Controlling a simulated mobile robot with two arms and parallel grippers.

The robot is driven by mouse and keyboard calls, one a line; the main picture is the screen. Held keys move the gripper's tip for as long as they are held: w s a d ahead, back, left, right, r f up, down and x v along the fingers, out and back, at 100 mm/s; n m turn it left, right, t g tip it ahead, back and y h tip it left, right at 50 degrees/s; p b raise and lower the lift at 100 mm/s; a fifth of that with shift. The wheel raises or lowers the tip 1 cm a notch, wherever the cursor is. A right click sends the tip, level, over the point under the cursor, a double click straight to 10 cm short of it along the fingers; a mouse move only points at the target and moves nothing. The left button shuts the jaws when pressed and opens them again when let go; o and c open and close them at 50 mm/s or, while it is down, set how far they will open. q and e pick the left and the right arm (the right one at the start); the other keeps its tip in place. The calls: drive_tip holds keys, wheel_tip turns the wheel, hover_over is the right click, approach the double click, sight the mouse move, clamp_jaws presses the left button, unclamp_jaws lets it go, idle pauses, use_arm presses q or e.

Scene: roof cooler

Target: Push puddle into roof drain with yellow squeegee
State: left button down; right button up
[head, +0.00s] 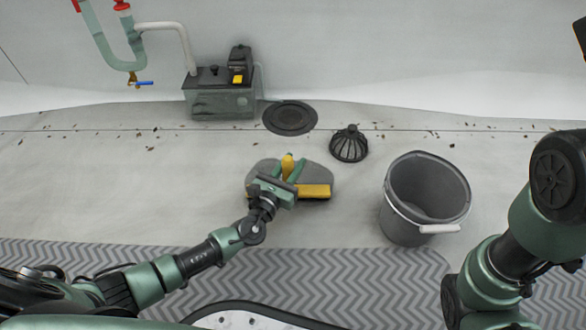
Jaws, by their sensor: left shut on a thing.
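The yellow squeegee (314,191) is on the pale roof floor near the centre of the head view. My left gripper (283,180) is shut on it, with part of the yellow handle showing between the fingers. The gripper hides part of the squeegee. The puddle (322,174) is a darker grey patch under and around the squeegee and gripper. The round dark roof drain (290,118) lies beyond the puddle, apart from it. My right arm is at the right, but its gripper is out of view.
A black domed strainer (349,145) stands right of the drain. A grey bucket (425,190) stands right of the puddle. A grey box unit (221,98) is behind, left of the drain. Small debris lies along the back floor. A chevron mat (345,275) covers the front.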

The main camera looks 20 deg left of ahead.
use_arm(q)
drive_tip(key=shift+w+a, duration=0.2)
drive_tip(key=shift+w, duration=0.45)
drive_tip(key=shift+w+a, duration=0.2)
drive_tip(key=shift+w, duration=0.65)
drive_tip(key=shift+w+a, duration=0.15)
drive_tip(key=shift+w, duration=0.7)
drive_tip(key=shift+w+a, duration=0.3)
drive_tip(key=shift+w, duration=0.55)
drive_tip(key=shift+w+a, duration=0.25)
drive_tip(key=shift+w, duration=0.55)
drive_tip(key=shift+w+a+r, duration=0.1)
drive_tip(key=shift+w+a, duration=0.15)
drive_tip(key=shift+w, duration=0.6)
drive_tip(key=shift+w+a, duration=0.25)
drive_tip(key=shift+w, duration=0.6)
